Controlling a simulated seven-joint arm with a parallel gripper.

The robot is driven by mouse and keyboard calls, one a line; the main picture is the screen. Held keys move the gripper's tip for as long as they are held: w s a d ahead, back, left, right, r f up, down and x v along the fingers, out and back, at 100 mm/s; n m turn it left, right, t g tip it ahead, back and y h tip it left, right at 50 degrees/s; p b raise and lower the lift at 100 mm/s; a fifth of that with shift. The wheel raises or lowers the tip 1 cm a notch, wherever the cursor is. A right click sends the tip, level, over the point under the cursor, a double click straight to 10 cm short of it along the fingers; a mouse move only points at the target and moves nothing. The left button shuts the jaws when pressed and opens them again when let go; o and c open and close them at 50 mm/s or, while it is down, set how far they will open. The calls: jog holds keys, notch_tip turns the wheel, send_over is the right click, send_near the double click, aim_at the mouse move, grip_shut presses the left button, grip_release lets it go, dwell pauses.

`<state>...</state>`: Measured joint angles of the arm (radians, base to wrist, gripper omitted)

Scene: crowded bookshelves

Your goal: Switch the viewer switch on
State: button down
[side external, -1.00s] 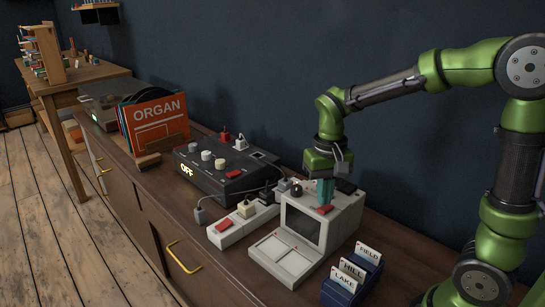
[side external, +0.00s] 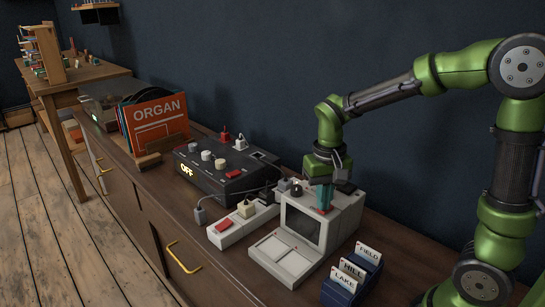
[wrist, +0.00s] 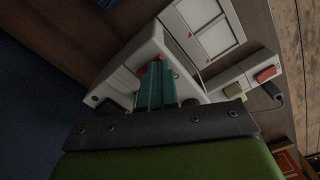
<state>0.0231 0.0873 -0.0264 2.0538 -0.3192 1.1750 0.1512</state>
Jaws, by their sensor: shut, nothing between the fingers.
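The viewer (side external: 339,213) is a beige box with a dark screen (side external: 302,225) and a flat white panel in front. Its red switch (side external: 320,211) is on the top face near the front edge, and the fingers hide most of it. My gripper (side external: 324,207) is shut and empty, pointing down at the switch and seeming to touch it. In the wrist view, the teal fingertips (wrist: 156,66) are together over the red switch (wrist: 141,70). The screen looks dark. The switch's exact position is hard to tell.
A black knob (side external: 296,190) is beside the switch. A power strip (side external: 235,229) with a red switch and a black "OFF" control box (side external: 222,172) are to the left. A blue card tray (side external: 340,289) is to the right. Cables run behind the viewer.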

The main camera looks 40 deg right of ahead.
jog(key=shift+f, duration=0.2)
jog(key=shift+r, duration=3.55)
jog(key=shift+w, duration=0.15)
jog(key=s+a+r+n+t+y, duration=0.2)
jog(key=s+a+r+t, duration=0.1)
jog(key=s+a+t, duration=0.2)
jog(key=s+t, duration=0.2)
jog(key=s, duration=0.2)
jog(key=shift+s, duration=0.35)
